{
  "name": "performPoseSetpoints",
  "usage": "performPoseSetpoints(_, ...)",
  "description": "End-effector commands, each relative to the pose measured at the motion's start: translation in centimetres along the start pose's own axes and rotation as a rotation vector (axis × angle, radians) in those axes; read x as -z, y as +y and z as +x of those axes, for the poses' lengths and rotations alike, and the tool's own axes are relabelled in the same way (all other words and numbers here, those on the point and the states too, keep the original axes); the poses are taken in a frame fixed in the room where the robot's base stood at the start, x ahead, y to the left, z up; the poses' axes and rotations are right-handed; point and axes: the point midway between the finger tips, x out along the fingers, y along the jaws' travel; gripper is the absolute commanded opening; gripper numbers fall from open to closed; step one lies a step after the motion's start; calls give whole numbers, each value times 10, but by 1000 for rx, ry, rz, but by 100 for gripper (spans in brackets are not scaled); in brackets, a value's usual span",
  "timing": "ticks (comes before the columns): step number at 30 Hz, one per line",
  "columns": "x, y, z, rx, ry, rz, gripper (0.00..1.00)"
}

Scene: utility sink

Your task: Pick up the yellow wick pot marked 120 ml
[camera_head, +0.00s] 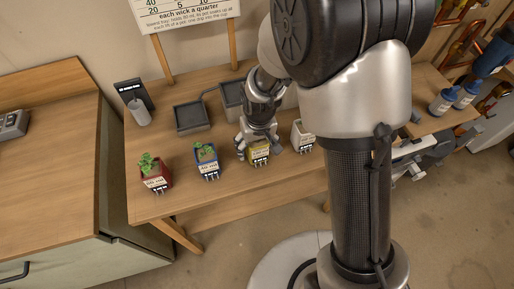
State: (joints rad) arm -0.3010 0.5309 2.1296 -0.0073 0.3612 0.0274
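The yellow wick pot (259,153) stands upright on the wooden table near its front edge, with a pale label on its front face. The label is too small to read for certain. My gripper (259,149) points down from above at this pot. Its fingers are spread, one to the left and one to the right of the pot's upper part. It looks open; I cannot tell whether a finger touches the pot. The top of the pot is hidden by my gripper.
A blue pot (208,168) and a red pot (156,182), both with plants, stand to the left. A white pot (302,137) stands close on the right. Dark trays (191,118) sit behind. Blue bottles (443,101) stand at the far right.

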Motion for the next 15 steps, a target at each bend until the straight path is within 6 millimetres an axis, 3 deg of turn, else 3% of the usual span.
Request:
performPoseSetpoints(2,0,0,-1,0,1,0,73)
performPoseSetpoints(15,0,0,-1,0,1,0,45)
